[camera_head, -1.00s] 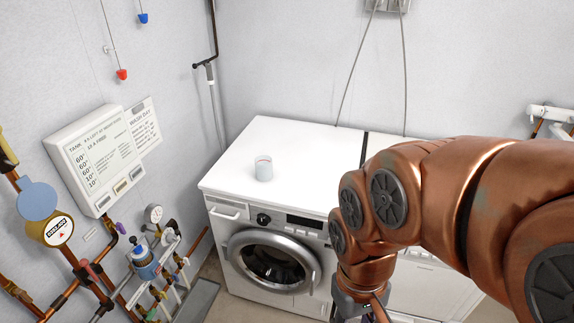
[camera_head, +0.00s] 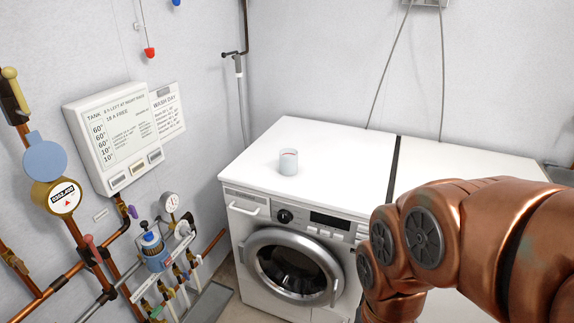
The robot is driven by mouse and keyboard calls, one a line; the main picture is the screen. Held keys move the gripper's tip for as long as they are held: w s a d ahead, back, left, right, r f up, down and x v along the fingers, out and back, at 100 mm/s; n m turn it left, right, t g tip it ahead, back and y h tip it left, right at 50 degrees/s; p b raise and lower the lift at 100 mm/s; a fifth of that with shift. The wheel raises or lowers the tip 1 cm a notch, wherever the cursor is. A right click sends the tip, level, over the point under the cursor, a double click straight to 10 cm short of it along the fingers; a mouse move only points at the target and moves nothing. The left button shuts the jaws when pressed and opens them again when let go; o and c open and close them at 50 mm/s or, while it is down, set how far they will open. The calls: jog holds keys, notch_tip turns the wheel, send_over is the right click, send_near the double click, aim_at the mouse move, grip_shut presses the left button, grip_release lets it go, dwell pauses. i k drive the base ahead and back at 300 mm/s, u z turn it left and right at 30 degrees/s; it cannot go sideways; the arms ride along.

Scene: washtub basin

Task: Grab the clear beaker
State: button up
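The clear beaker (camera_head: 288,163) is a small, pale, see-through cup with a reddish mark near its rim. It stands upright on the white top of the left washing machine (camera_head: 262,152), toward its left side. Nothing touches it. My copper-coloured arm comes in from the right, to the right of the beaker and in front of the machines. My gripper is below the bottom edge of the view, so its fingers are hidden.
The top around the beaker is clear. A dark gap (camera_head: 393,172) separates the two machines. Pipes, valves and a gauge (camera_head: 169,202) line the left wall, under a white panel (camera_head: 118,138). Hoses (camera_head: 390,65) hang on the back wall.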

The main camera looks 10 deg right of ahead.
aim_at(289, 162)
jog(key=u, duration=0.85)
jog(key=i, duration=1.25)
jog(key=z, duration=0.55)
